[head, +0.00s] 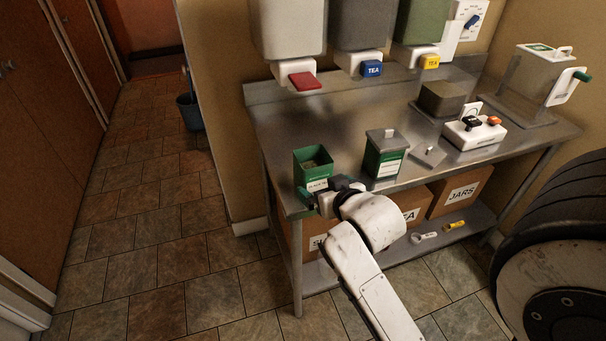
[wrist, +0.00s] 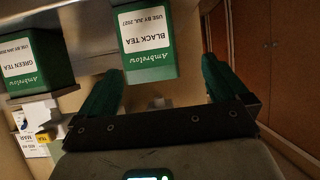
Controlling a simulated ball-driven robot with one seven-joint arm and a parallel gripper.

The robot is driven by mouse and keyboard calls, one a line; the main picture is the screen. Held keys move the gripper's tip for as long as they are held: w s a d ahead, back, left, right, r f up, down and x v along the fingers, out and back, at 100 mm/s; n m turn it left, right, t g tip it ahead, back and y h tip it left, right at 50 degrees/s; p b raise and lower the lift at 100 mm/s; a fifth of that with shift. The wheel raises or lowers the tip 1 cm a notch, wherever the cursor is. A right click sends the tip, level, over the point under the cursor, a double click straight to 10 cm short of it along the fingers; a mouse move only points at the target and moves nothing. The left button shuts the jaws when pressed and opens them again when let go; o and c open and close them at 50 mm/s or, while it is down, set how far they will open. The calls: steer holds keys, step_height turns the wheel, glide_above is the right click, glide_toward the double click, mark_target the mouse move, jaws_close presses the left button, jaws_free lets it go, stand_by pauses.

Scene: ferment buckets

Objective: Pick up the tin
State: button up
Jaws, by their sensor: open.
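A green tin (head: 313,163) with a white label stands without a lid near the front left of the steel table (head: 272,128). In the wrist view, which is upside down, this tin (wrist: 146,60) reads BLACK TEA and lies between and ahead of the fingers. My gripper (head: 322,188) is open at the tin's near side, with nothing held; its green fingers (wrist: 162,72) also show in the wrist view. A second green tin (head: 384,157), with a grey lid on, stands to the right and reads GREEN TEA in the wrist view (wrist: 38,72). Contact cannot be told.
A loose grey lid (head: 429,155) lies right of the second tin. A white switch box (head: 473,133) stands farther right. Dispensers with a red tab (head: 305,81) and TEA tabs (head: 372,68) hang above. The floor at left is mostly clear.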

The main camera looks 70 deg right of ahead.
mark_target(319, 170)
steer(key=shift+d+r+m+h, duration=0.3)
steer(key=shift+d+r+h, duration=0.3)
steer(key=shift+d+r, duration=0.4)
steer(key=x, duration=0.4)
steer(key=shift+a+f+p, duration=0.1)
steer(key=shift+p, duration=0.25)
steer(key=shift+p+x, duration=0.35)
steer(key=shift+x, duration=2.8)
steer(key=c, duration=0.7)
steer(key=shift+c, duration=0.6)
